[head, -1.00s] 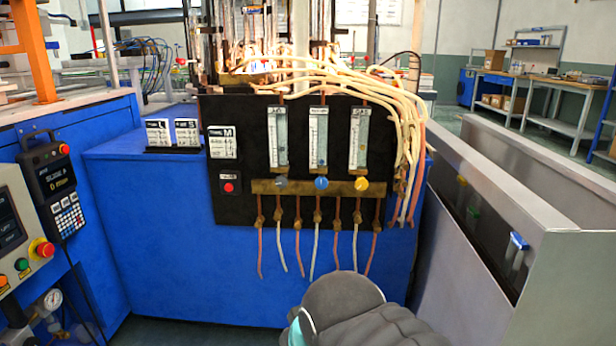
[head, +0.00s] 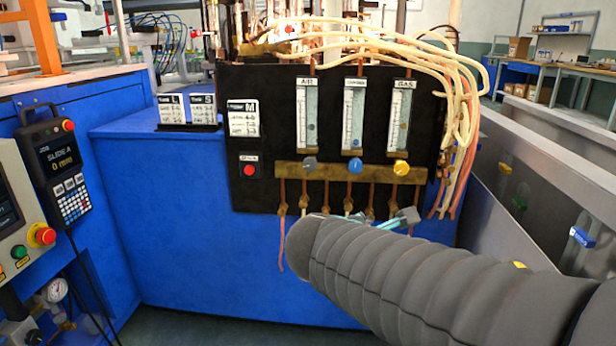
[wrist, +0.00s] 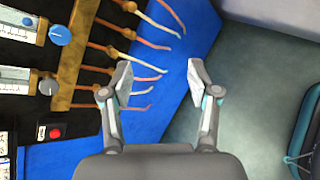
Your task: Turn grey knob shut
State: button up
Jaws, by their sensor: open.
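The grey knob (head: 309,163) is the leftmost of three knobs on the brass bar (head: 345,174) of the black panel, under the AIR flow tube. It also shows at the left in the wrist view (wrist: 47,87), clear of the fingers. My gripper (wrist: 160,78) is open and empty, its fingers spread in front of the blue cabinet side and the floor. In the head view my grey sleeved arm covers most of the gripper, and one fingertip shows below the bar, to the right of the grey knob. The knob's exact turn is too small to read.
The blue knob (head: 355,166) and yellow knob (head: 401,167) sit right of the grey one. A red button (head: 249,171) is at its left. Thin hoses hang below the bar, close to my gripper. A grey metal trough (head: 500,215) stands at the right.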

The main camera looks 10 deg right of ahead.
jog(key=w+a+r+n+t+b, duration=0.1)
jog(key=w+a+r+n+t, duration=0.1)
jog(key=w+a+n+t, duration=0.3)
jog(key=n+t+y+b, duration=0.1)
jog(key=n+t+b, duration=0.15)
jog(key=n, duration=0.65)
send_near(309, 165)
jog(key=x, duration=0.9)
jog(key=shift+d, duration=0.1)
jog(key=c, duration=1.1)
